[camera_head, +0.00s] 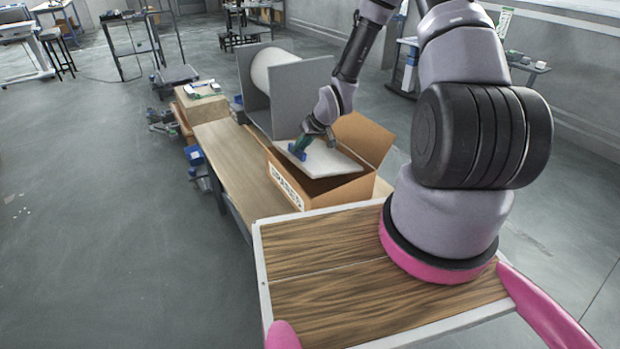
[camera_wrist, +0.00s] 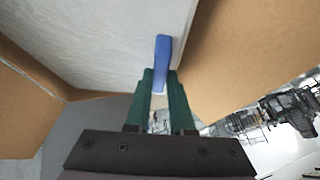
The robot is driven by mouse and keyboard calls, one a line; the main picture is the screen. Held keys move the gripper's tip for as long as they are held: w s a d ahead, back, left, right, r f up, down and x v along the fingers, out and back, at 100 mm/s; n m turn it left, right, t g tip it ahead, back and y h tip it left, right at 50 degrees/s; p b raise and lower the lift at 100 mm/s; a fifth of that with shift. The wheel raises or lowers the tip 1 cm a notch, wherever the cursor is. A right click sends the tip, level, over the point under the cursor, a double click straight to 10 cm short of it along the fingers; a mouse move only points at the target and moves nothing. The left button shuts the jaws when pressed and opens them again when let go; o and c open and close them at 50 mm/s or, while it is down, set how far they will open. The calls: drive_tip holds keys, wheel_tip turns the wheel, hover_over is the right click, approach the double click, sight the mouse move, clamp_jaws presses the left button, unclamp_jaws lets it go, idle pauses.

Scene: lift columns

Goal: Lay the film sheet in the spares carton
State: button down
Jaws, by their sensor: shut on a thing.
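The film sheet is a flat whitish panel (camera_head: 335,163) with a blue tab (camera_head: 296,153) at one edge. My gripper (camera_head: 301,146) is shut on that tab. In the wrist view the green fingers (camera_wrist: 160,88) close around the blue tab (camera_wrist: 162,55), with the pale sheet (camera_wrist: 100,35) beyond. The spares carton (camera_head: 338,190) is brown, open at the top, with lettering on its side. The sheet lies in or just over the carton's mouth, and its far part sits inside the flaps. I cannot tell whether it touches the bottom. Carton walls (camera_wrist: 235,55) flank it in the wrist view.
The carton stands on a wooden bench (camera_head: 235,160). A grey-sided reel with a white roll (camera_head: 268,70) stands close behind it. A smaller box (camera_head: 202,105) lies farther back. My wood-topped deck is in front. Open floor (camera_head: 90,220) is at left.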

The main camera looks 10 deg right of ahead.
wheel_tip(320, 180, down, 9)
idle(0.4)
drive_tip(key=c, duration=0.8)
unclamp_jaws()
